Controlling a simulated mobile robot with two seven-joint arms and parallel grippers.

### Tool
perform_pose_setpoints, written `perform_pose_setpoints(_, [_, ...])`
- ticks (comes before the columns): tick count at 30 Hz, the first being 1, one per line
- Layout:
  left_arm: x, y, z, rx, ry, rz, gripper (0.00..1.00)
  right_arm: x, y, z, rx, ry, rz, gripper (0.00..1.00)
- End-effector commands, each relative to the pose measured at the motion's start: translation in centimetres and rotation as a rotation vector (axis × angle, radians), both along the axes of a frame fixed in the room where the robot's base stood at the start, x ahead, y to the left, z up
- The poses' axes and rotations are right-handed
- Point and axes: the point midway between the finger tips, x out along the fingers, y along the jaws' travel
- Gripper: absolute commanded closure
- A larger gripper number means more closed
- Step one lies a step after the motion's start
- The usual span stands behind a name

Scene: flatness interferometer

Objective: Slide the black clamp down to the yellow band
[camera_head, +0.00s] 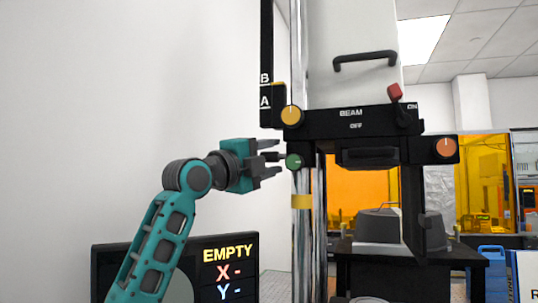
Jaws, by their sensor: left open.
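The black clamp (350,122) is a wide dark block across the chrome column (298,80), marked BEAM, OFF and ON. It has a yellow knob (292,116) on its left, an orange knob (446,148) on its right, and a red lever (395,91) on top. The yellow band (301,202) circles the column below, clearly apart from the clamp. A green knob (293,161) with a short dark stem sits by the column between them. My left gripper (277,160) is open just left of the green knob; contact cannot be told. My right gripper is out of view.
A black scale (265,75) marked A and B stands left of the column. A black handle (365,60) is on the pale housing above. The white wall side at left is free.

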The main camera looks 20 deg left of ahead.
Motion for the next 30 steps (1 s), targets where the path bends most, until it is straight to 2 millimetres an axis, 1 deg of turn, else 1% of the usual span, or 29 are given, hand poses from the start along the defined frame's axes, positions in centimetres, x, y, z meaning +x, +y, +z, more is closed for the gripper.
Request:
perform_pose_setpoints(7, [0.02,-0.01,0.02,0.0,-0.001,0.0,0.52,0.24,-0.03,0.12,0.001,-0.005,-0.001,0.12])
perform_pose_setpoints(22, [0.01,0.02,0.01,0.0,0.0,0.0,1.0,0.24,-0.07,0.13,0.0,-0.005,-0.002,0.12])
perform_pose_setpoints(30, [0.01,0.03,0.01,0.0,0.0,0.0,1.0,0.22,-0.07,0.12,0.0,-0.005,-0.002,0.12])
